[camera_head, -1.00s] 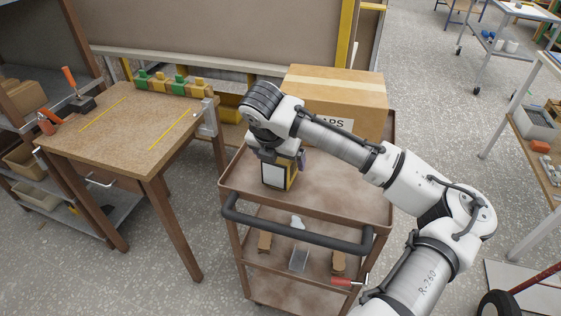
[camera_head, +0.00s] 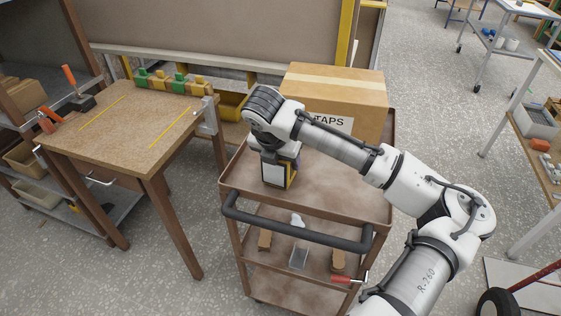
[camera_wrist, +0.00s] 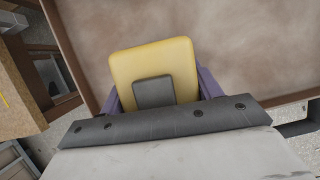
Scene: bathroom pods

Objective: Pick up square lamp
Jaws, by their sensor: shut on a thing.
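The square lamp (camera_head: 274,174) is a boxy yellow and dark block with a pale front panel. It is upright at the left part of the brown cart's top tray (camera_head: 335,205), and I cannot tell whether its base touches the tray. In the wrist view its yellow top (camera_wrist: 180,58) with a dark grey square patch shows. My gripper (camera_head: 282,157) comes down on the lamp from above and is shut on it. In the wrist view the purple fingers of my gripper (camera_wrist: 161,95) lie against its left and right sides.
A large cardboard box (camera_head: 335,88) stands behind the lamp on the cart. The black cart handle (camera_head: 300,233) runs along the front. A wooden workbench (camera_head: 125,125) with clamps and blocks stands left. The cart's lower shelf (camera_head: 275,252) holds small items.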

